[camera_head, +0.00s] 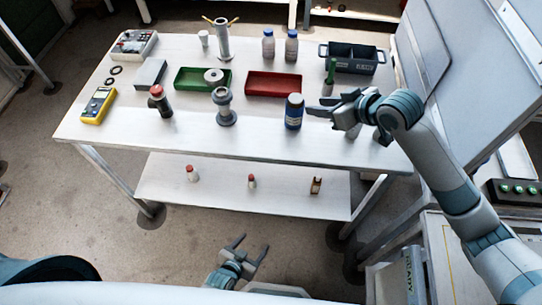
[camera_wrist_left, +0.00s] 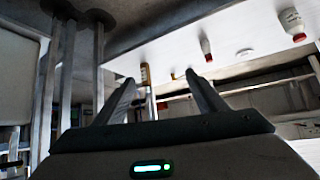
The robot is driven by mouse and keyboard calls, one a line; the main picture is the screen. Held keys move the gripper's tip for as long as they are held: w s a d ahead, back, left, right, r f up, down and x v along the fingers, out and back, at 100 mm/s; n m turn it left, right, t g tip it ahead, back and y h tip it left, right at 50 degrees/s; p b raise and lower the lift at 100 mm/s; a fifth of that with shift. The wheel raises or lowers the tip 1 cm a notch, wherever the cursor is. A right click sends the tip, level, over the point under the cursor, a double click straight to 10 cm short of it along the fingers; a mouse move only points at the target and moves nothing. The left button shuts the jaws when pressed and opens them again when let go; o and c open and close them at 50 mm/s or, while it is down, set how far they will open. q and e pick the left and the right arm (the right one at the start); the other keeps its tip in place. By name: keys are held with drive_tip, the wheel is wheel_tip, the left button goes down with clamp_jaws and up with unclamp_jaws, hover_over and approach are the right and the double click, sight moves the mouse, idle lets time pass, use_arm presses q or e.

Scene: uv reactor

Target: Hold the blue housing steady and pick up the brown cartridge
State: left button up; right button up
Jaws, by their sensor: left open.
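The blue housing (camera_head: 293,112), a blue cylinder with a pale band, stands upright on the table's front right part. My right gripper (camera_head: 314,106) is just to its right, fingers pointing at it and apart; I cannot tell whether they touch it. The brown cartridge (camera_head: 316,185) stands on the lower shelf at the right, and it also shows in the left wrist view (camera_wrist_left: 145,75) beyond the left finger. My left gripper (camera_head: 252,247) is open and empty, low in front of the shelf and apart from the cartridge.
Two red-capped white bottles (camera_head: 192,174) (camera_head: 251,181) stand on the lower shelf (camera_head: 220,200). The table above bears a grey flanged part (camera_head: 223,108), a red tray (camera_head: 273,84), a green tray (camera_head: 190,80) and a dark bin (camera_head: 352,58). Table legs flank the shelf.

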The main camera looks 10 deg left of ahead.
use_arm(q)
drive_tip(key=w+d+r+t+h, duration=0.1)
drive_tip(key=w+d+r, duration=0.15)
drive_tip(key=r, duration=0.25)
drive_tip(key=w+d+r+t, duration=0.2)
drive_tip(key=w+r, duration=0.2)
drive_tip(key=r, duration=0.2)
drive_tip(key=t+h, duration=0.1)
drive_tip(key=t, duration=0.3)
approach(290, 121)
drive_tip(key=s+d+f, duration=0.2)
drive_tip(key=s+f, duration=0.4)
drive_tip(key=s, duration=0.3)
drive_tip(key=shift+n+t, duration=0.5)
drive_tip(key=w+a+r, duration=0.1)
drive_tip(key=r, duration=0.1)
drive_tip(key=w+a+r, duration=0.1)
drive_tip(key=w, duration=0.1)
drive_tip(key=w+a+r, duration=0.1)
drive_tip(key=r, duration=0.1)
drive_tip(key=shift+w+r, duration=0.3)
drive_tip(key=shift+w, duration=0.1)
drive_tip(key=x, duration=1.7)
drive_tip(key=shift+w+f, duration=0.1)
drive_tip(key=shift+f, duration=0.05)
